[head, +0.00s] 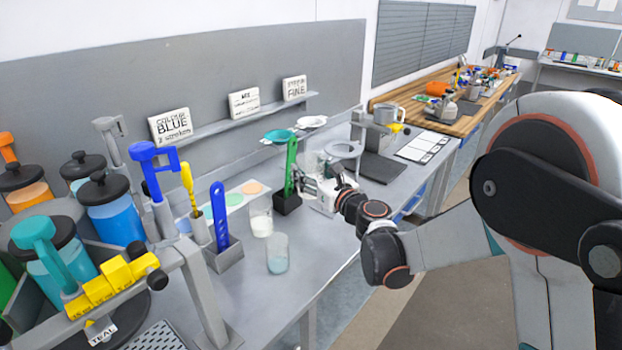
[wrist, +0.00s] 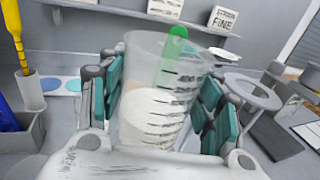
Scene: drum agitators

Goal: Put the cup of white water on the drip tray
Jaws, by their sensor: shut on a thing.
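My gripper (wrist: 160,108) is shut on a clear graduated cup (wrist: 150,125) holding white contents, its teal pads on either side of the cup. The cup looks upright; whether it is clear of the bench I cannot tell. In the head view my gripper (head: 322,188) is over the bench near the green-handled tool, and the held cup (head: 313,163) is partly hidden. A perforated grey tray (head: 160,337), which looks like the drip tray, lies at the lower left below the drum stand, cut off by the frame edge.
Two clear cups stand on the bench, one with white contents (head: 261,222) and one with pale teal liquid (head: 277,255). A green-handled tool (head: 291,165) and a blue one (head: 219,213) stand in holders. A ring stand (head: 343,149) and dark plate (head: 382,168) are to the right.

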